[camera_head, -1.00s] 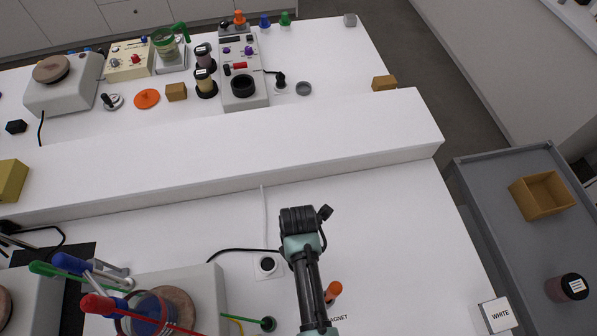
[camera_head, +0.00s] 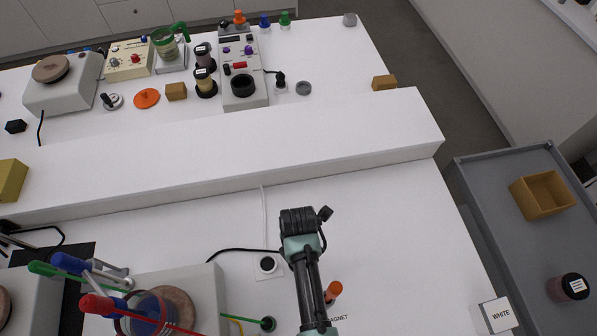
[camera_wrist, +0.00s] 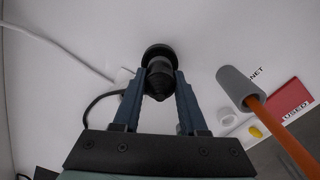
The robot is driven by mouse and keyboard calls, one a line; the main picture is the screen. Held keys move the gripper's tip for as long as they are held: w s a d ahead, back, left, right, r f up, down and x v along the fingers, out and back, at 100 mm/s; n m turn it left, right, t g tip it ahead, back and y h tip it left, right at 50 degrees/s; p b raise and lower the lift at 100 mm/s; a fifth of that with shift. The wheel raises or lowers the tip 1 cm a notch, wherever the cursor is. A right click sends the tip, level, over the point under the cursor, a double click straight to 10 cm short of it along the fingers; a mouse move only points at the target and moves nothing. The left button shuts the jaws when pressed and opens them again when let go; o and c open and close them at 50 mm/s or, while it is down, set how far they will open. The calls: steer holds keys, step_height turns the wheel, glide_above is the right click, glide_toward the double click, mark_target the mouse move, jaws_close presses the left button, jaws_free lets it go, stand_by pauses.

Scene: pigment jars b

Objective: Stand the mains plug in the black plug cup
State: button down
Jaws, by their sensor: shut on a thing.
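My gripper (camera_wrist: 160,82) points down at the bench and is shut on the black mains plug (camera_wrist: 159,82), which tapers toward the camera. A round black rim (camera_wrist: 158,52), apparently the black plug cup, shows just beyond the plug. I cannot tell whether the plug is inside it, touching it or above it. In the head view my gripper (camera_head: 300,222) hides the plug and cup. A black cord (camera_head: 240,250) runs from the left toward my gripper.
A white socket block (camera_head: 268,265) with a white cable is close left of my gripper.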

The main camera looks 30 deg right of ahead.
steer(key=shift+f+b, duration=0.75)
steer(key=shift+f, duration=0.3)
steer(key=shift+c, duration=1.8)
jaws_free()
step_height(320, 180, up, 13)
steer(key=shift+b, duration=0.85)
